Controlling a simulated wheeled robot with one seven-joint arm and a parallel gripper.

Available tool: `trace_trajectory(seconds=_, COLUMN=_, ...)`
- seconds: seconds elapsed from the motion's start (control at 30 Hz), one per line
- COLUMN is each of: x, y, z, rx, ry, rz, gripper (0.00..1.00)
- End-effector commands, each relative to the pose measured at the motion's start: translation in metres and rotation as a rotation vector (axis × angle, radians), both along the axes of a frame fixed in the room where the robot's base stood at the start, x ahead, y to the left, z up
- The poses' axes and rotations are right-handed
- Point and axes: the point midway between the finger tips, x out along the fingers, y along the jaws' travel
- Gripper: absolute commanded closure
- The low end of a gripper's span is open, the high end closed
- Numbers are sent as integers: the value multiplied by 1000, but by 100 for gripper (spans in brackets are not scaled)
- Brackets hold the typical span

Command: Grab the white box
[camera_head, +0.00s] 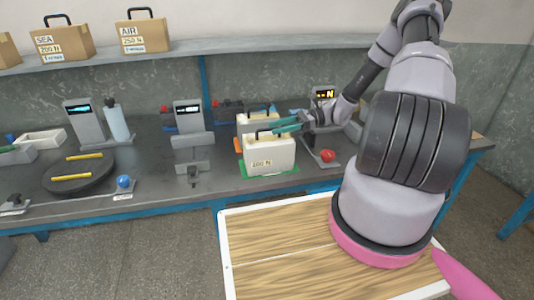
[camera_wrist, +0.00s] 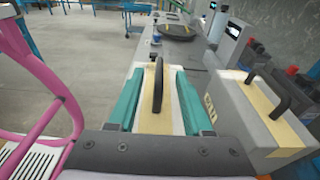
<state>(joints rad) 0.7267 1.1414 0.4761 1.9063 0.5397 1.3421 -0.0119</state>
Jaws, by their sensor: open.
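The white box (camera_head: 268,158) stands upright on a green mat (camera_head: 249,176) near the bench's front edge. It has a tan top, a black handle and a "200 N" label. In the wrist view the white box (camera_wrist: 154,122) lies between my two teal fingers, its black handle standing in the gap. My gripper (camera_head: 283,127) is open at the top of the box in the head view, and the open gripper (camera_wrist: 157,72) also shows in the wrist view. I cannot tell whether the fingers touch the box's sides.
A second, similar box (camera_head: 252,120) stands close behind; it appears at right in the wrist view (camera_wrist: 262,118). A red ball-shaped knob (camera_head: 327,156) is to the right, a grey display stand (camera_head: 189,118) to the left. A wooden tray (camera_head: 280,275) is in front of the bench.

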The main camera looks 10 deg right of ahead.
Motion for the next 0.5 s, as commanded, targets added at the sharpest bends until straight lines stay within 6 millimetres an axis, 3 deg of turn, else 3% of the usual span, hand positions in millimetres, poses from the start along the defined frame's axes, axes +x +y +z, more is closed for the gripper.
trace_trajectory(seconds=0.27, x=-1, y=25, z=-4, rx=1, ry=0, rz=1, gripper=50)
trace_trajectory(seconds=0.5, x=-1, y=60, z=-9, rx=0, ry=0, rz=2, gripper=50)
